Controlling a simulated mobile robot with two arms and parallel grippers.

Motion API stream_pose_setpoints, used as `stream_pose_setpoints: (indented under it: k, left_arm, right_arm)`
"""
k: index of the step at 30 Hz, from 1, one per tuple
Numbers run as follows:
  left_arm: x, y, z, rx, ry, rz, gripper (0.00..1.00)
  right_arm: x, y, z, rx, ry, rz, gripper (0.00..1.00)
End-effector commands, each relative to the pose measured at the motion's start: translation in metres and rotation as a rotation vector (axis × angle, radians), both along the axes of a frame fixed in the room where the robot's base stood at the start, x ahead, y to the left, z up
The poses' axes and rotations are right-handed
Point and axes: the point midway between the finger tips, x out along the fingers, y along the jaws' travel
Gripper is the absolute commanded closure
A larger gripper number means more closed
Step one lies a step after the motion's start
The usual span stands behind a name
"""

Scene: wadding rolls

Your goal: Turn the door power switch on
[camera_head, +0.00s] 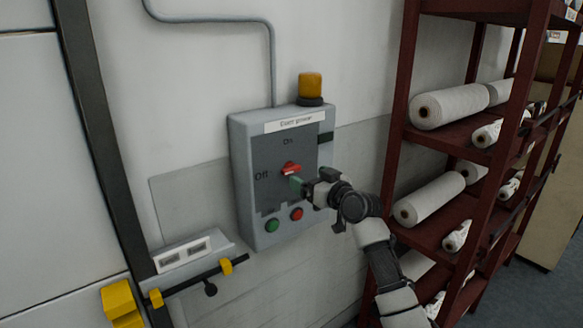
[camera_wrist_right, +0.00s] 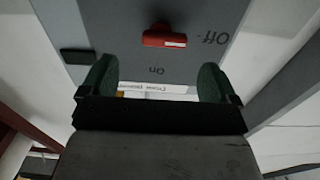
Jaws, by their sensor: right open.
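The door power box (camera_head: 245,150) is a grey panel on the wall with "On" at the top and "Off" at the left. Its red rotary switch (camera_head: 291,168) lies roughly level, its white mark towards "Off". The switch also shows in the right wrist view (camera_wrist_right: 164,37), where the picture is upside down. My right gripper (camera_head: 296,183) is just below and right of the switch in the head view, partly covering the panel. Its two green fingers (camera_wrist_right: 154,78) are apart with nothing between them, and the switch appears beyond their tips. My left gripper is not in view.
A green button (camera_head: 272,226) and a red button (camera_head: 297,214) sit low on the box. A yellow lamp (camera_head: 310,86) stands on top. A dark red rack (camera_head: 398,110) with white rolls stands close on the right. A yellow block (camera_head: 119,300) is at lower left.

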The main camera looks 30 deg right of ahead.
Motion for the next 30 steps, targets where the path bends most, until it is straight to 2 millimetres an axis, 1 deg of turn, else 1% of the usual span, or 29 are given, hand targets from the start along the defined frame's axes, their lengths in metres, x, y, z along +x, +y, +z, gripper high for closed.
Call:
stream_pose_setpoints:
  k: [1, 3, 6, 10, 15, 24, 25, 30]
  left_arm:
    - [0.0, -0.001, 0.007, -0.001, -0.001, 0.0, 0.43]
    - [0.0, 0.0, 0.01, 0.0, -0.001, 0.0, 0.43]
    - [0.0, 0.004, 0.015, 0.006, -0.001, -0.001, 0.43]
    - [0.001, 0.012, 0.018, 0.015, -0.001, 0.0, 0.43]
    - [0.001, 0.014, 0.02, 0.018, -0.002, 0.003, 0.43]
    - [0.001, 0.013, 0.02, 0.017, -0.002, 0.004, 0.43]
    - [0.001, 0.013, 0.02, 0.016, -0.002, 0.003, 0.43]
    - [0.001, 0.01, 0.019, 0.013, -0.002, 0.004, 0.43]
  right_arm:
    - [0.011, 0.002, 0.005, 0.004, -0.001, 0.001, 0.09]
    - [0.023, 0.002, 0.003, 0.004, 0.0, 0.001, 0.09]
    - [0.039, 0.004, 0.003, 0.003, 0.001, 0.001, 0.09]
    - [0.054, 0.005, 0.001, 0.003, 0.001, 0.001, 0.09]
    - [0.064, 0.006, 0.0, 0.0, 0.0, 0.0, 0.09]
    - [0.066, 0.006, -0.001, -0.001, 0.001, 0.0, 0.09]
    - [0.066, 0.006, -0.001, -0.001, 0.001, 0.0, 0.11]
    - [0.066, 0.006, -0.001, -0.001, 0.001, 0.0, 0.37]
